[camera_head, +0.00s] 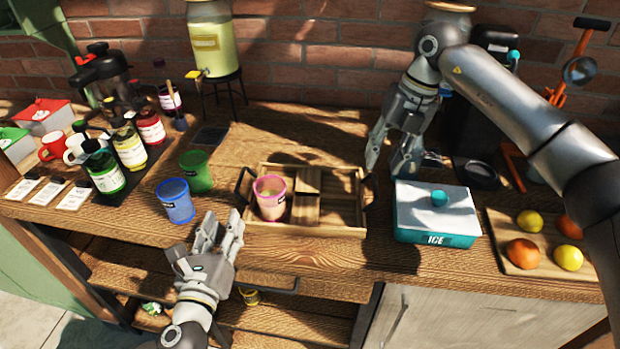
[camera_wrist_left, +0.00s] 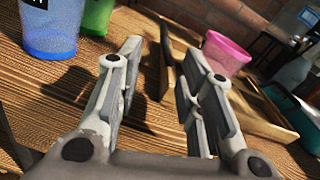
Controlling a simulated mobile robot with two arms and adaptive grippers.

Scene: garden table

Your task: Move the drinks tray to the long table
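The drinks tray (camera_head: 340,231) is a wooden tray with dividers and a dark handle at each end, on the wooden counter. A pink cup (camera_head: 271,198) stands in its left front part; the other compartments I see look empty. My left gripper (camera_head: 222,228) is open and empty, just in front and left of the tray. In the left wrist view the tray's dark left handle (camera_wrist_left: 166,58) shows beyond the open fingers (camera_wrist_left: 163,85). My right gripper (camera_head: 390,160) points down, fingers apart, near the tray's right handle (camera_head: 366,188), with nothing visible between them.
A blue cup (camera_head: 175,203) and a green cup (camera_head: 196,172) stand left of the tray. A teal ice box (camera_head: 437,215) stands close to its right. Bottles (camera_head: 104,170) are at the left, a drink dispenser (camera_head: 213,45) behind, and a fruit board (camera_head: 497,237) at the far right.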

